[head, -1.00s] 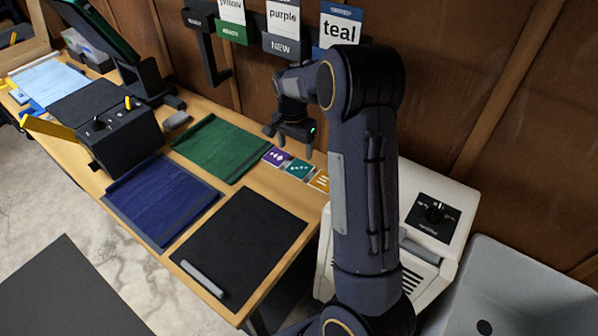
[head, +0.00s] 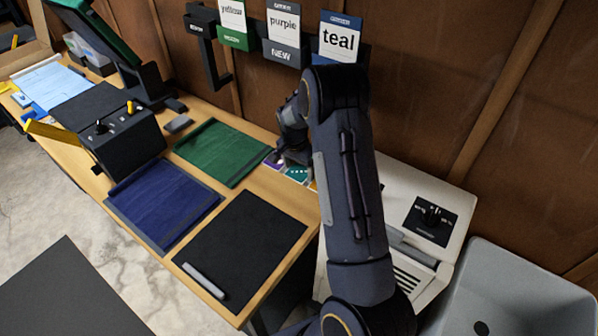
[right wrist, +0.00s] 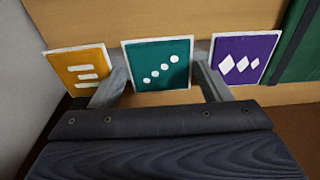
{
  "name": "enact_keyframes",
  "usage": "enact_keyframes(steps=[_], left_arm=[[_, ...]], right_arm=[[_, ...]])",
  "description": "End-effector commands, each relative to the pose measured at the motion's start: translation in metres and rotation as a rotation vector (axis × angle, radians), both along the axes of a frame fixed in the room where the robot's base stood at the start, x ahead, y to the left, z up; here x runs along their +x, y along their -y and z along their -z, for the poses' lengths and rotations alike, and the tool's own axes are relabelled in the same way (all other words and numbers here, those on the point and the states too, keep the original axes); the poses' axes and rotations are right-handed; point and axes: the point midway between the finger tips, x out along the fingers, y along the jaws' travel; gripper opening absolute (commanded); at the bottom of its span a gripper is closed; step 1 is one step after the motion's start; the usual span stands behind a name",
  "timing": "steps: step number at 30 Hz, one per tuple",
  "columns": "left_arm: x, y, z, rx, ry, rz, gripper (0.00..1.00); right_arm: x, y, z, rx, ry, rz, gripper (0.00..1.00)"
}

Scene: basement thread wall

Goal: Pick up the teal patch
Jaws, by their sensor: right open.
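I cannot tell whether the fingers touch the patch. My left gripper is not in view.
A yellow patch (right wrist: 80,69) with white bars and a purple patch (right wrist: 243,60) with white diamonds flank it closely. Green (head: 222,152), blue (head: 164,203) and black (head: 240,248) mats cover the wooden table. A white machine (head: 430,215) stands right of the table.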

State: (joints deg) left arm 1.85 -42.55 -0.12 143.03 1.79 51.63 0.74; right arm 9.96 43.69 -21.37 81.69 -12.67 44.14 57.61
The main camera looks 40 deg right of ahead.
Motion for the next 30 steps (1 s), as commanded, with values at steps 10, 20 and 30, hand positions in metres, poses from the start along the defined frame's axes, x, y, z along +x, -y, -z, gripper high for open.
enact_keyframes(steps=[10, 20, 30], left_arm=[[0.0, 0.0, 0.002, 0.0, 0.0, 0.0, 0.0], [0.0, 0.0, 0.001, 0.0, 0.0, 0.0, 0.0], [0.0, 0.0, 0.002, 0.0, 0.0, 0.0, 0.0]], right_arm=[[0.0, 0.0, 0.001, 0.0, 0.0, 0.0, 0.62], [0.0, 0.0, 0.001, 0.0, 0.0, 0.0, 0.38], [0.001, 0.0, -0.009, 0.0, 0.002, 0.0, 0.38]])
